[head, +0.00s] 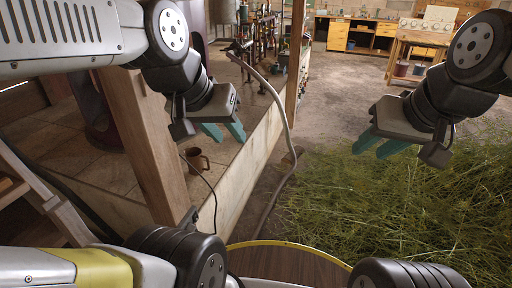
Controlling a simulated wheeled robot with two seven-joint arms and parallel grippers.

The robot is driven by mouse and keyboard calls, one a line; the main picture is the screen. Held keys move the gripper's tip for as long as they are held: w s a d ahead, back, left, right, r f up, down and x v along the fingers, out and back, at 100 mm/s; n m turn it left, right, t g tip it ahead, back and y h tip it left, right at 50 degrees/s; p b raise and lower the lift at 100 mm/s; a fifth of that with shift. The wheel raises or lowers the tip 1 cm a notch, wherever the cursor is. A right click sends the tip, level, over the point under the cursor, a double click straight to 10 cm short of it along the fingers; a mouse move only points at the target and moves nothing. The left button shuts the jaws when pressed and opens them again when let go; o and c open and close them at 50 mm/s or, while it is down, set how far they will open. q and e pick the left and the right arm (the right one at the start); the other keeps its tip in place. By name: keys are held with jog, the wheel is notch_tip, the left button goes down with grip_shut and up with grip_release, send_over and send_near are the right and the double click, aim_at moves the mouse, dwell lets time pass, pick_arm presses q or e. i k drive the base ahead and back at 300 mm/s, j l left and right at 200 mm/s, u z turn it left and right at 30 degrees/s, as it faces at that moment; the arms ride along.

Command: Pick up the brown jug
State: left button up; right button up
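The brown jug (199,161) is small and stands on the tiled raised floor (118,174), just right of a wooden post. Its handle shows on the right side. My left gripper (224,132) shows above and to the right of the jug in the head view, apart from it. Its two teal fingers are spread with nothing between them. My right gripper (379,146) is over the green herb heap on the right, far from the jug. Its teal fingers are also apart and empty.
The wooden post (145,140) rises close to the jug's left. A dark cable (208,188) runs past the jug, and a grey hose (285,135) hangs further right. A herb heap (400,205) covers the right floor. Benches (365,38) stand at the back.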

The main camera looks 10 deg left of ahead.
aim_at(199, 163)
jog(key=i+l+z, duration=0.35)
jog(key=l+z, duration=0.15)
jog(key=i+l+z, duration=0.35)
jog(key=z, duration=0.15)
jog(key=i+u, duration=0.25)
jog(key=i, duration=0.15)
jog(key=i+l+u, duration=0.25)
jog(key=i, duration=0.15)
jog(key=i+j+u, duration=0.1)
jog(key=u, duration=0.35)
jog(key=i+u, duration=0.3)
jog(key=u, duration=0.2)
jog(key=i+u, duration=0.25)
jog(key=u, duration=0.2)
jog(key=i+l+u, duration=0.1)
jog(key=u, duration=0.4)
jog(key=i+u, duration=0.2)
jog(key=u, duration=0.25)
jog(key=i+u, duration=0.25)
jog(key=u, duration=0.2)
jog(key=i+u, duration=0.25)
jog(key=u, duration=0.2)
jog(key=i+l+u, duration=0.15)
jog(key=u, duration=0.35)
